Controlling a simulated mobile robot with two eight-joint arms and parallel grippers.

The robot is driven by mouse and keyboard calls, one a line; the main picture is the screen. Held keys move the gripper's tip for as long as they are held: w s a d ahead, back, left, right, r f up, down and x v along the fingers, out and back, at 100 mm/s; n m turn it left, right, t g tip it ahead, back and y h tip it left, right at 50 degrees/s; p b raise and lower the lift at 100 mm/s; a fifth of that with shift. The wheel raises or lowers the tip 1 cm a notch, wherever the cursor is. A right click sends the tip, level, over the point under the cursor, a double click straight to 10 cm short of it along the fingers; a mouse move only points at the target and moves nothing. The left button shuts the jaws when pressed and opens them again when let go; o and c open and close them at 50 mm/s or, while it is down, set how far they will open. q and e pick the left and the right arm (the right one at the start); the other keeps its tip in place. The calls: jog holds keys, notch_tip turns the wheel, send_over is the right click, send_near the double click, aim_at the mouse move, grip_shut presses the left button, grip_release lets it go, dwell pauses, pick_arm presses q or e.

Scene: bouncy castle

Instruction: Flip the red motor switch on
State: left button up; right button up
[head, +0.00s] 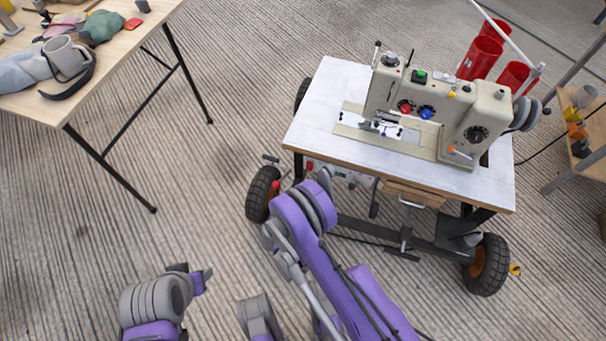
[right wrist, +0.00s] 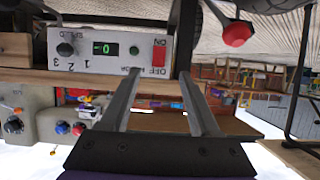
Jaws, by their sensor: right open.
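The red motor switch (right wrist: 159,54) is on a pale control box (right wrist: 120,65) under the sewing table, seen upside down in the right wrist view beside ON and OFF lettering. The box also shows partly under the table edge in the head view (head: 338,174). My right gripper (right wrist: 160,76) is open and empty, its fingers pointing toward the switch end of the box; I cannot tell whether they touch it. In the head view my purple right arm hides its gripper. My left gripper (head: 197,277) hangs low over the floor, far from the table; its opening is unclear.
A sewing machine (head: 430,115) stands on the white wheeled table (head: 325,105). A red ball knob (right wrist: 237,34) on a dark lever is near the box. A wooden table (head: 125,55) stands at left. The floor (head: 205,180) between is clear.

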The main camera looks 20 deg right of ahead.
aim_at(309, 169)
jog(key=b+x, duration=0.2)
jog(key=x, duration=0.8)
jog(key=shift+w+d+f, duration=0.1)
jog(key=shift+w+d, duration=0.1)
grip_shut()
